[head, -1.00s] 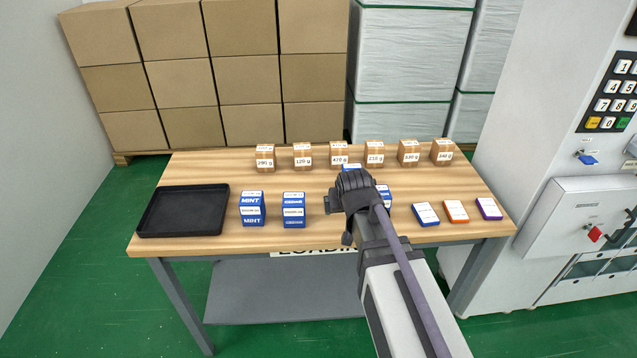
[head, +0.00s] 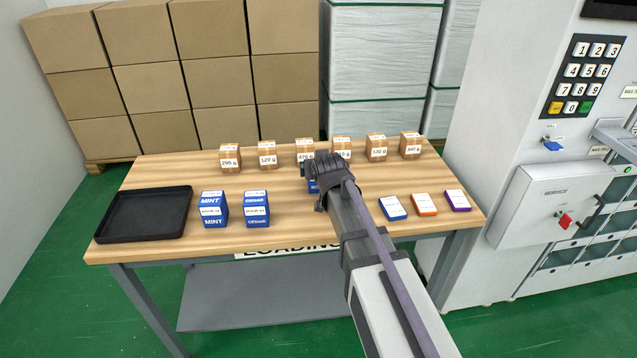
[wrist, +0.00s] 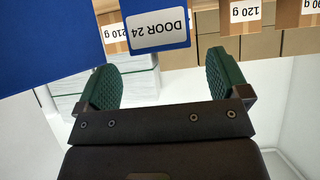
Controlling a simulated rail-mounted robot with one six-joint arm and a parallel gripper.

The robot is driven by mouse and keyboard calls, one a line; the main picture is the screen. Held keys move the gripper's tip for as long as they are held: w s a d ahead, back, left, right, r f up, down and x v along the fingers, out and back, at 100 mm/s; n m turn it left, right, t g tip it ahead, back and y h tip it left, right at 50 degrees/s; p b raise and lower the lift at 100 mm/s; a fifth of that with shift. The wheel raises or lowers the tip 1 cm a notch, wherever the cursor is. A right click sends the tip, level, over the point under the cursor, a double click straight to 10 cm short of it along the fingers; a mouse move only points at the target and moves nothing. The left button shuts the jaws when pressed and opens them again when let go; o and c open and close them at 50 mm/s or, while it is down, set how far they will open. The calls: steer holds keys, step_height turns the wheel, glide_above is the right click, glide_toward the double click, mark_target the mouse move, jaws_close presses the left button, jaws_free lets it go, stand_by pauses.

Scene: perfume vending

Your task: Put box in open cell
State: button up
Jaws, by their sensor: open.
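Blue boxes stand on the wooden table. In the head view, one blue box (head: 313,187) shows only in part below my gripper (head: 322,185), which hides the rest. In the wrist view, a blue box with a "DOOR 24" label (wrist: 157,27) lies beyond my fingertips, roughly between their lines. My gripper (wrist: 165,80) is open and empty. A second blue surface (wrist: 45,40) fills the upper left of the wrist view. The white cabinet with cells (head: 585,253) stands at the right. I cannot tell which cell is open.
Small brown weight boxes (head: 267,155) line the back. Flat coloured cards (head: 425,204) lie at the right.

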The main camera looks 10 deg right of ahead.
steer(key=shift+w+f, duration=0.25)
steer(key=shift+w, duration=0.05)
steer(key=b+x, duration=0.3)
steer(key=x, duration=0.1)
steer(key=shift+w+f, duration=0.1)
steer(key=shift+f, duration=0.3)
steer(key=shift+w+f, duration=0.1)
steer(key=shift+w, duration=0.2)
steer(key=shift+s, duration=0.1)
steer(key=shift+r, duration=0.2)
steer(key=c, duration=1.1)
